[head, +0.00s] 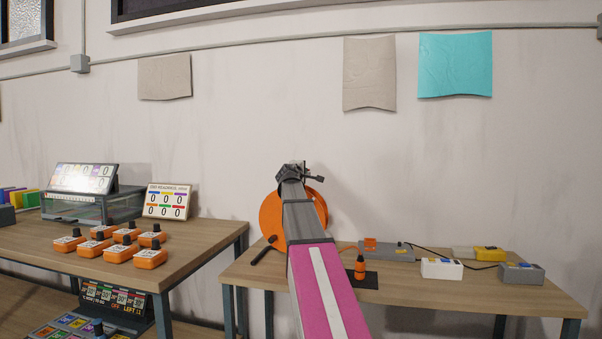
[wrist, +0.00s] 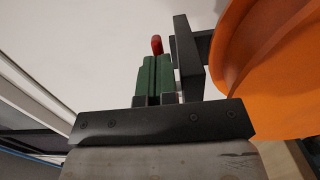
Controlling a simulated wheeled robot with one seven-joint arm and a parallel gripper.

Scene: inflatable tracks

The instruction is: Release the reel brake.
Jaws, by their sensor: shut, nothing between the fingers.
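The orange reel (head: 270,222) stands on the right-hand table, partly hidden behind my arm. In the wrist view the reel (wrist: 270,70) fills the right side. A red tip (wrist: 157,44), perhaps the end of the brake lever, shows just beyond my fingertips; the rest of it is hidden. A dark upright bracket (wrist: 188,58) stands between my fingers and the reel. My gripper (wrist: 154,62) has green finger pads pressed together, with nothing held. I cannot tell whether the fingertips touch the red tip. In the head view my gripper is at the reel's top.
A black handle (head: 264,250) sticks out at the reel's lower left. An orange bottle (head: 360,268), a grey box (head: 388,250), a white box (head: 442,268) and cables lie to the right. The left table (head: 200,252) carries several orange boxes. The wall is close behind.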

